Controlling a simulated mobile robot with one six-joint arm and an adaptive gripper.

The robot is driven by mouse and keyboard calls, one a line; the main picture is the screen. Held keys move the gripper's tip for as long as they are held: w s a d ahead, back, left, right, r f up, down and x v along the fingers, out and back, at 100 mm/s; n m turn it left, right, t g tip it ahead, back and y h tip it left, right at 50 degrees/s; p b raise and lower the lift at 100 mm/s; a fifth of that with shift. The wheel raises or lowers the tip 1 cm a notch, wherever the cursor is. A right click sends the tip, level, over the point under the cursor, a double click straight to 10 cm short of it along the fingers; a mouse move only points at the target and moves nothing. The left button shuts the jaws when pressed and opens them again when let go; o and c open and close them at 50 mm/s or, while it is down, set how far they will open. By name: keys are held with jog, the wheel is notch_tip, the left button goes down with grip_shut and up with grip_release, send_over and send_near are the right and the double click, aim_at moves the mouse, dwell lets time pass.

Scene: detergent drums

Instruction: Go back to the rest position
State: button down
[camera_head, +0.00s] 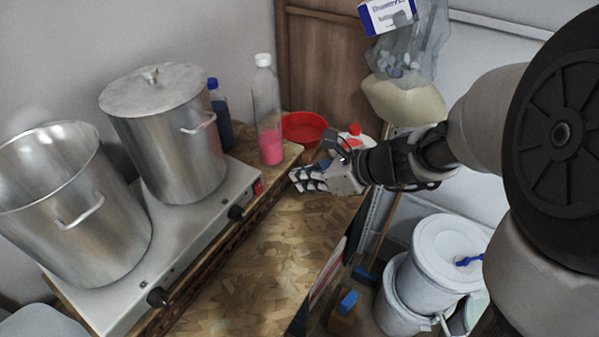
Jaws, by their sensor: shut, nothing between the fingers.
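My gripper (311,180) is in the middle of the view, at the end of my arm, which reaches in from the right. It is shut and holds nothing. It is over the right end of the wooden worktop (270,255), just in front of a red bowl (304,128) and to the right of a clear bottle with pink liquid (269,120). I cannot tell whether it touches anything. A white bottle with a red cap (354,132) is partly hidden behind it. The detergent drums, white with lids (447,255), stand low at the right, below my arm.
Two steel pots, one open (75,205) and one lidded (165,135), stand on a white hotplate (180,245) at left. A dark blue bottle (219,115) is behind. A bag of bottles (410,55) is at upper right. The front worktop is bare.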

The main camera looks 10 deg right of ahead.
dwell(0.3)
jog(key=s+d+n+g+h+b, duration=0.1)
jog(key=s+n+g+h+b, duration=0.25)
jog(key=s+n, duration=1.5)
jog(key=s+d+n+t+h+b, duration=0.1)
jog(key=s+d+n+h, duration=0.2)
jog(key=d+n, duration=0.4)
jog(key=shift+s+r+t+h+b, duration=0.15)
jog(key=shift+s+t+h+b, duration=0.25)
jog(key=shift+h, duration=0.45)
jog(key=shift+a, duration=0.15)
